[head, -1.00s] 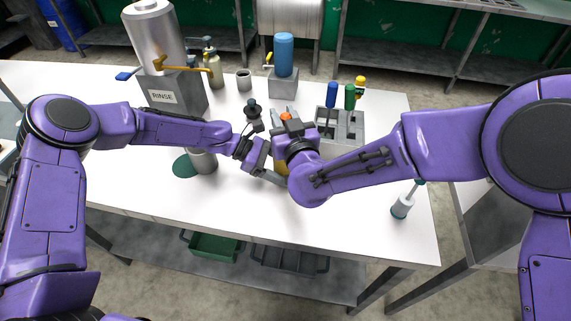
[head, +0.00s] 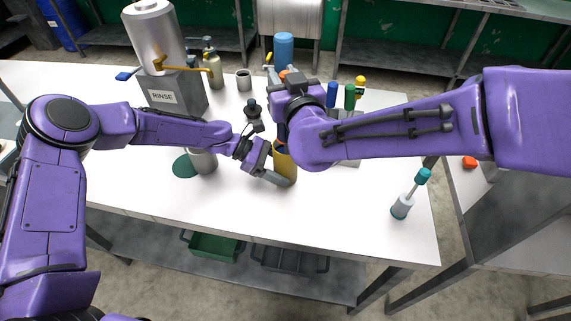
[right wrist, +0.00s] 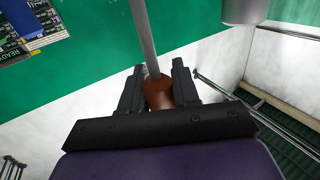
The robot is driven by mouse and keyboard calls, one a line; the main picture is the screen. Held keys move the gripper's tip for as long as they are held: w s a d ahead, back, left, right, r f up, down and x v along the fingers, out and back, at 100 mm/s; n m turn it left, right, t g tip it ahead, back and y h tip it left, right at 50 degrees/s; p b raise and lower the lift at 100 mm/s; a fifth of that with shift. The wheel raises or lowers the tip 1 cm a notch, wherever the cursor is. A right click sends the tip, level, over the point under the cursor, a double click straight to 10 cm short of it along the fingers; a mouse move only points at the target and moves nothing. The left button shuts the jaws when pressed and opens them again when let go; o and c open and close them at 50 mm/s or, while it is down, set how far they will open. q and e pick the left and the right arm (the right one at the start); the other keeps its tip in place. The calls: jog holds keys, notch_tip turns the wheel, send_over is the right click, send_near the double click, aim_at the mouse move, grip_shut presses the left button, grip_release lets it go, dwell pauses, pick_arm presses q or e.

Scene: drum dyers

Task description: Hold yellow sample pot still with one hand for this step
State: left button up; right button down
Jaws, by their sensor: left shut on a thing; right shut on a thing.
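The yellow sample pot (head: 287,164) stands on the white table near the middle in the head view; my right arm hides part of its top. My left gripper (head: 276,175) is shut on the pot from the left, low on its side. My right gripper (head: 284,82) is raised above and behind the pot. In the right wrist view, its fingers (right wrist: 158,88) are shut on a reddish-brown handle (right wrist: 158,95) with a thin grey rod (right wrist: 146,40) extending from it. An orange end of it shows in the head view (head: 284,73). The rod's far end is hidden.
A grey cup (head: 204,162) stands by a green disc (head: 183,167) left of the pot. The RINSE tank (head: 175,97) is at back left. Blue (head: 332,95) and green (head: 350,97) bottles stand at back right. The front table is clear.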

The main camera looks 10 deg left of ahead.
pick_arm(q)
jog(key=o, duration=1)
jog(key=v, duration=1.2)
